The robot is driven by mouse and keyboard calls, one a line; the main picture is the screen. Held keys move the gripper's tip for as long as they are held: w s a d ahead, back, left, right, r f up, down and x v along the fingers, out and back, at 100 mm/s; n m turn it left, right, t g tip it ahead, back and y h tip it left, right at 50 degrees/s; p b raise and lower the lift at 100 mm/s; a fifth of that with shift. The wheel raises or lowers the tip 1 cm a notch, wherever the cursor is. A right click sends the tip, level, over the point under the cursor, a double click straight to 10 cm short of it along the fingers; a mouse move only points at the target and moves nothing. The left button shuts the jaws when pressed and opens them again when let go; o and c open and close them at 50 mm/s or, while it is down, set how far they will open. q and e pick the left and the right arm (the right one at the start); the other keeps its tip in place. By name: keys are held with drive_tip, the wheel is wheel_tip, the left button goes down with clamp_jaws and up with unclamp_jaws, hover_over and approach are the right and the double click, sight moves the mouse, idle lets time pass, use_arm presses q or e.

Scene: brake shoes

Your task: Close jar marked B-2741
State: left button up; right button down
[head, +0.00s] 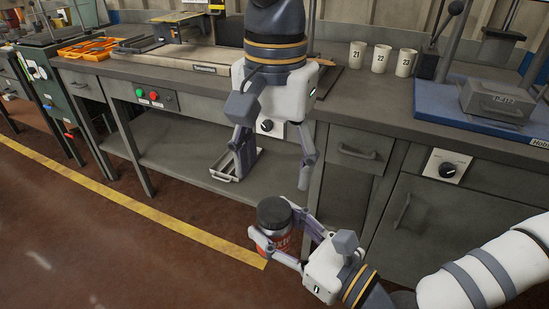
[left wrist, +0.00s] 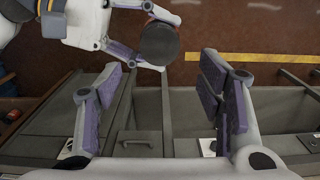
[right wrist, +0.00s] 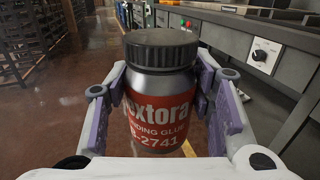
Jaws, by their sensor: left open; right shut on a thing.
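The jar (right wrist: 158,108) has a red label reading "2741" at its end, and a dark ribbed lid (right wrist: 160,48) sits on its top. In the head view the jar (head: 280,243) is upright in the air in front of the bench, with the dark lid (head: 273,211) on it. My right gripper (head: 285,240) is shut on the jar's sides. My left gripper (head: 272,168) is open and empty above the jar, its fingers pointing down. In the left wrist view the lid (left wrist: 159,43) shows from above, beyond the open fingers. I cannot tell how tightly the lid sits.
The grey workbench (head: 240,95) runs behind both arms. White cups (head: 380,57) numbered 21, 22 and 23 stand on it. Orange trays (head: 88,48) lie at the left. A metal tray (head: 235,170) is on the lower shelf. The floor with a yellow line (head: 150,207) is clear.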

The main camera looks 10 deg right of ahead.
sight(274, 208)
use_arm(q)
wheel_tip(274, 208, down, 8)
drive_tip(key=shift+r, duration=0.2)
drive_tip(key=c, duration=1.2)
drive_tip(key=m, duration=0.3)
drive_tip(key=shift+a, duration=0.1)
drive_tip(key=m, duration=0.5)
drive_tip(key=o, duration=1.4)
